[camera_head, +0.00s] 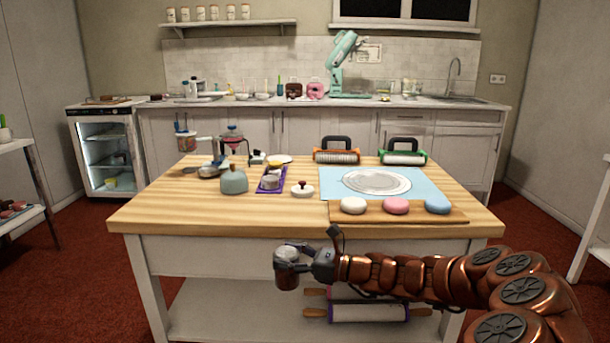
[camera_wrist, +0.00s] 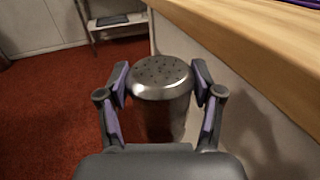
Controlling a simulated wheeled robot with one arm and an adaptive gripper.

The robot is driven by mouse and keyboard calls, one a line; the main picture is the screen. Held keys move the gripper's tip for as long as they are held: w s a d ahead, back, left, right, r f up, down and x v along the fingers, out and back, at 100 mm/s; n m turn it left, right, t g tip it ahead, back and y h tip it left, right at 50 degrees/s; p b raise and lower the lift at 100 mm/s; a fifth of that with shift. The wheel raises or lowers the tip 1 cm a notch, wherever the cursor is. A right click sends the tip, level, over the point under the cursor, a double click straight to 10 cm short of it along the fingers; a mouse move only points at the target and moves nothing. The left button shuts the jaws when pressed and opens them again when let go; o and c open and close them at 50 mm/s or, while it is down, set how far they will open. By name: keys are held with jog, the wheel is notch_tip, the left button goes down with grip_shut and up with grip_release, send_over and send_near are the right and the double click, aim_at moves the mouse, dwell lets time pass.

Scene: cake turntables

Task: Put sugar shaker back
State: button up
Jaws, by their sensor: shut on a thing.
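The sugar shaker (camera_wrist: 161,78) has a silver lid with several small holes and a see-through body with dark reddish brown showing in it. My gripper (camera_wrist: 161,82) is shut on it, one finger on each side near the lid. The shaker is upright. In the head view my gripper (camera_head: 299,262) holds the shaker (camera_head: 287,272) in front of the table's near side, below the tabletop's edge. The wooden tabletop (camera_head: 180,215) lies beyond and above it. The lower part of the shaker is partly hidden in the wrist view.
A purple tray (camera_head: 268,188) with small items, a grey-green jar (camera_head: 234,181) and a white lidded dish (camera_head: 302,190) stand on the table. A board (camera_head: 340,217) holds coloured rounds. Rolling pins (camera_head: 368,312) lie on the lower shelf. The table's front left is clear.

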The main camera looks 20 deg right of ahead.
jog(key=s+d+r+m+t+h, duration=0.2)
jog(key=d+r+h, duration=0.1)
jog(key=d+r, duration=0.7)
jog(key=s+d+r+m+t+h, duration=0.2)
jog(key=d+r+m+h, duration=0.1)
jog(key=d+r, duration=0.7)
notch_tip(320, 180, up, 3)
jog(key=shift+s+d+f+t+h, duration=0.15)
jog(key=shift+d+f+t+h, duration=0.05)
jog(key=shift+t+h, duration=0.2)
